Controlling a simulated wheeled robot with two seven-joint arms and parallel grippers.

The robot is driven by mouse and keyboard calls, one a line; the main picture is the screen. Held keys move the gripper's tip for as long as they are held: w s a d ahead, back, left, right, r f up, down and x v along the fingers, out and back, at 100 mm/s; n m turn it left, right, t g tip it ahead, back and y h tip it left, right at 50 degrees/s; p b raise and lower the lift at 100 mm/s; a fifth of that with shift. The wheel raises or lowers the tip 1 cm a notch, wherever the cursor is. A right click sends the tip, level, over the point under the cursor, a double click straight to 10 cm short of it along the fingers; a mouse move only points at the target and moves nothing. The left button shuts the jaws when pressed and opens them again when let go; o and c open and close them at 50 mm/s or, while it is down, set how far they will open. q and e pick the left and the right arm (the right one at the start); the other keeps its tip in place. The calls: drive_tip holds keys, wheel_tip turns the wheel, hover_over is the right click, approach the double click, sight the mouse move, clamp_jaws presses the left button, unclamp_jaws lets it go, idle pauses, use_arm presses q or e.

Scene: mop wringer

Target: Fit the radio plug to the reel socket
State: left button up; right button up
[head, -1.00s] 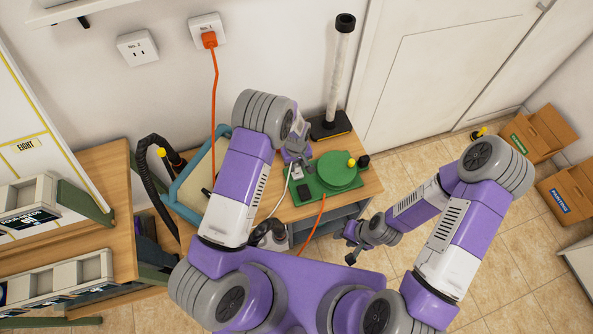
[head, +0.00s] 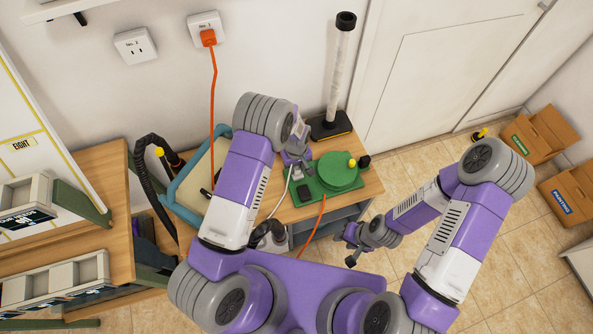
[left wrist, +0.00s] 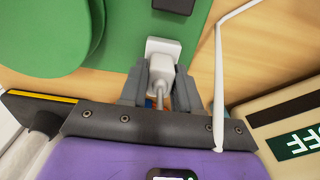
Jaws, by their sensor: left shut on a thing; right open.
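The green reel (head: 338,170) stands on the wooden table top, with its green base plate also showing in the left wrist view (left wrist: 130,45). A white reel socket (left wrist: 163,46) sits at the plate's edge. My left gripper (head: 300,168) is over that edge, shut on a white plug (left wrist: 158,74). In the left wrist view the plug's front is at the socket; whether its prongs are inside is hidden. Its grey cord end runs back between the fingers (left wrist: 160,88). My right gripper (head: 352,247) is open and empty, in front of the table, away from the reel.
A white cable (left wrist: 218,75) loops beside the left gripper. A cream panel marked OFF (left wrist: 295,140) lies near it. An orange plug (head: 208,38) is in the wall outlet. A clear tube on a black base (head: 331,127) stands behind the reel. Shelves (head: 95,195) are at left.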

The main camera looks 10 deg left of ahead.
use_arm(q)
drive_tip(key=shift+f, duration=0.1)
drive_tip(key=o, duration=1.1)
drive_tip(key=shift+r+p, duration=0.75)
drive_tip(key=shift+r, duration=3.05)
